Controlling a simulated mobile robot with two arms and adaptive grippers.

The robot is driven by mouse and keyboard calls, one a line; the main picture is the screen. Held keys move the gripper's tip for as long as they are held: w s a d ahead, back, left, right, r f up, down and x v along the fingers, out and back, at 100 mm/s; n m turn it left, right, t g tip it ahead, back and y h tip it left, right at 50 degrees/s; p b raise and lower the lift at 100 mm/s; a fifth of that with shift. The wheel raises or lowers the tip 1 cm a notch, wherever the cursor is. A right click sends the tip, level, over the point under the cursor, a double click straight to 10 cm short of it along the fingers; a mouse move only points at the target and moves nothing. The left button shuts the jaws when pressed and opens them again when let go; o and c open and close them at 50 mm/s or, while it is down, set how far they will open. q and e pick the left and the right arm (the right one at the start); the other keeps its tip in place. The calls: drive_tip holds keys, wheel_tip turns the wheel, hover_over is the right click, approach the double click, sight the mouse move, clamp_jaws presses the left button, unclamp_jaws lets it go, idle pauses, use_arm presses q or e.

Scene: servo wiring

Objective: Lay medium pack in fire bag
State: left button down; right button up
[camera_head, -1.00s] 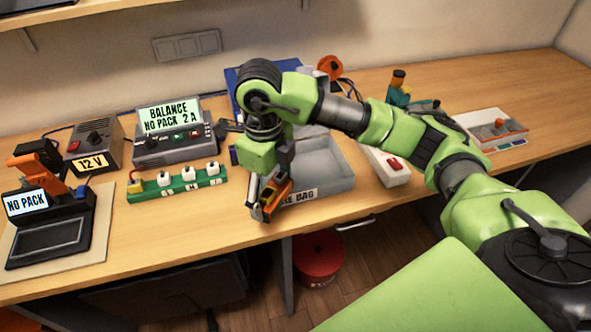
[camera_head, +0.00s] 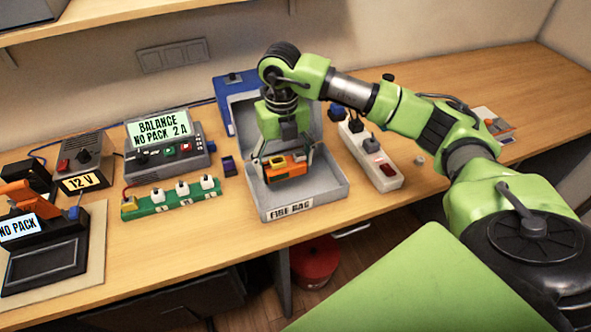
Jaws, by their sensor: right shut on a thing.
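The fire bag (camera_head: 325,190) is a grey open box with a raised lid at its back and a "FIRE BAG" label on its front. My right gripper (camera_head: 284,168) points down over the box and is shut on an orange and dark battery pack (camera_head: 286,170). The pack is over or inside the box's left half; I cannot tell whether it touches the floor. My left gripper is not in view.
A green strip with white plugs (camera_head: 170,198) and a grey "BALANCE NO PACK 2 A" charger (camera_head: 165,150) stand to the left. A small dark block (camera_head: 228,166) lies beside the box. A white power strip (camera_head: 372,160) stands close to the right.

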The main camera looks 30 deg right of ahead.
drive_tip(key=p, duration=0.1)
hover_over(295, 185)
wheel_tip(295, 185, down, 5)
drive_tip(key=shift+s+a+r, duration=0.15)
wheel_tip(295, 185, down, 3)
drive_tip(key=shift+f+p, duration=0.1)
drive_tip(key=shift+p, duration=0.45)
drive_tip(key=shift+f, duration=0.2)
drive_tip(key=shift+f, duration=0.2)
drive_tip(key=o, duration=1.5)
drive_tip(key=shift+c, duration=0.2)
drive_tip(key=shift+r, duration=0.1)
